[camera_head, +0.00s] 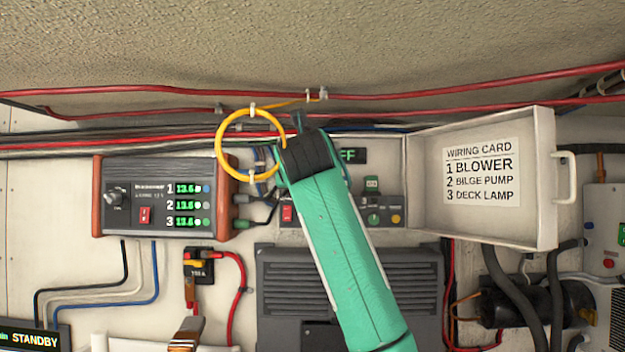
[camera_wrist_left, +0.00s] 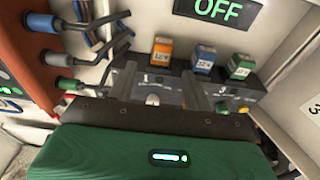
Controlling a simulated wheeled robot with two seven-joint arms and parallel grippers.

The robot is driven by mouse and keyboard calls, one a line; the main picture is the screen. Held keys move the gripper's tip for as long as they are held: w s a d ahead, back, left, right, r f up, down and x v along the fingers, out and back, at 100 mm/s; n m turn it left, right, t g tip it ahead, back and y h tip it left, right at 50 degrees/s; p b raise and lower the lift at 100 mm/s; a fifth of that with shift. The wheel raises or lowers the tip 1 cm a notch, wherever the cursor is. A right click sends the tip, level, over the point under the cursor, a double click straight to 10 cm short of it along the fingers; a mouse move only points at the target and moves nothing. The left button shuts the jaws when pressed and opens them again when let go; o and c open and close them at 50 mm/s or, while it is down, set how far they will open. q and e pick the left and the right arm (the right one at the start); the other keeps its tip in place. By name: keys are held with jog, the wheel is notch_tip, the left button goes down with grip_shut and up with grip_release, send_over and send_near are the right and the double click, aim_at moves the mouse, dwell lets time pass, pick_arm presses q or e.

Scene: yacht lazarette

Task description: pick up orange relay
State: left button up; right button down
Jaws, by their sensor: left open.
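The orange relay (camera_wrist_left: 162,50) stands in the left socket of a dark base marked 1 in the left wrist view. A blue relay (camera_wrist_left: 205,58) and a green relay (camera_wrist_left: 241,66) stand to its right. My left gripper (camera_wrist_left: 158,75) is open and empty. Its two fingers point towards the orange relay, which shows beyond and between the fingertips, apparently not touched. In the head view my left gripper (camera_head: 294,130) reaches into the open white box and hides the orange relay. The green relay (camera_head: 372,184) shows there to its right. My right gripper is not in view.
A yellow cable loop (camera_head: 219,157) hangs beside my gripper. The power unit (camera_head: 150,172) with plugged cables is at left. The box's open lid (camera_head: 535,190) with a wiring card is at right. An OFF display (camera_wrist_left: 222,9) sits above the relays. Red cables (camera_head: 450,110) run above.

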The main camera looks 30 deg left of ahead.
pick_arm(q)
jog(key=x, duration=0.1)
jog(key=p+x, duration=0.1)
jog(key=x, duration=0.1)
jog(key=shift+d+r, duration=0.1)
jog(key=shift+r, duration=0.25)
jog(key=p+x, duration=0.3)
jog(key=x, duration=0.1)
jog(key=shift+w+r, duration=0.15)
jog(key=shift+w+a, duration=0.1)
jog(key=shift+a, duration=0.1)
jog(key=shift+d, duration=0.1)
jog(key=shift+c, duration=0.2)
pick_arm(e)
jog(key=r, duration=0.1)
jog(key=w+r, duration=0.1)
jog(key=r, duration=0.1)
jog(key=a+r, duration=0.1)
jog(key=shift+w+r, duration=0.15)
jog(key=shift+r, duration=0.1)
pick_arm(q)
jog(key=c, duration=1)
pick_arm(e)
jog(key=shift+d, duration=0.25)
